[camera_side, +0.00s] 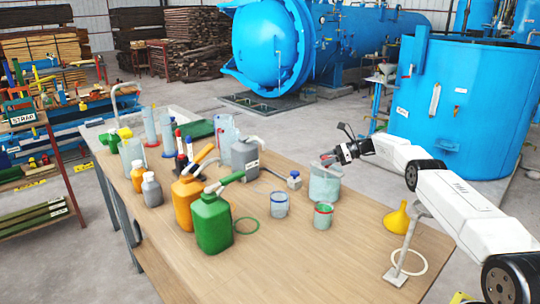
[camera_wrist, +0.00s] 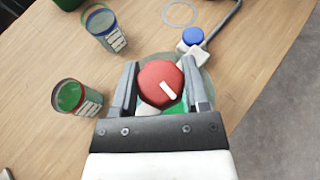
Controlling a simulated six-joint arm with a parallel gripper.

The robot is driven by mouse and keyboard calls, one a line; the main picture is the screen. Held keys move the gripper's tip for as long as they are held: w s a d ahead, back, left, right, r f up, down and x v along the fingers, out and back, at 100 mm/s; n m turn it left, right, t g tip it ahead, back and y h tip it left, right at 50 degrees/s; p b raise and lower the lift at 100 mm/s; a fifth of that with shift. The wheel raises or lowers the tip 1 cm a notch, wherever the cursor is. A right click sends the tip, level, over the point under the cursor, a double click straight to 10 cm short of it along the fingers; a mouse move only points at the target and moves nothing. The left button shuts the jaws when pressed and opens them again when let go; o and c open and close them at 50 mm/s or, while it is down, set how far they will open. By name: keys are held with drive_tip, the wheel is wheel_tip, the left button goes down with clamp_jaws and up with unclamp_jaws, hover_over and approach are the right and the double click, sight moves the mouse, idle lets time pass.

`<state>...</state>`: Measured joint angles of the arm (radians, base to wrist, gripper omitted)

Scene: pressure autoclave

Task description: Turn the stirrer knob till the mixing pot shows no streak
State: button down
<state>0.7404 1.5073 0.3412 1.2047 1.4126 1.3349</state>
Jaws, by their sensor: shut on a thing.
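The mixing pot (camera_side: 325,186) is a clear, pale vessel on the bench below my gripper (camera_side: 338,156). The stirrer knob (camera_wrist: 160,83) is red and round with a white pointer mark, which slants toward the lower right in the wrist view. My gripper (camera_wrist: 159,70) is shut on the knob, one finger on each side of it. Below the knob, green and a whitish patch show between the fingers in the wrist view. The knob and fingers hide most of the pot's inside, so I cannot tell how its contents are streaked.
Two small cups stand near the pot: one with blue (camera_side: 279,204) and one with green and red (camera_side: 323,215). A blue-capped bottle (camera_side: 294,181) stands close behind. A yellow funnel (camera_side: 397,218) is at right. Green (camera_side: 212,222) and orange (camera_side: 187,200) jugs stand left.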

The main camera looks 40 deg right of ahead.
drive_tip(key=shift+w+a+r, duration=0.1)
drive_tip(key=shift+r, duration=0.05)
drive_tip(key=shift+c, duration=0.4)
unclamp_jaws()
drive_tip(key=v, duration=0.8)
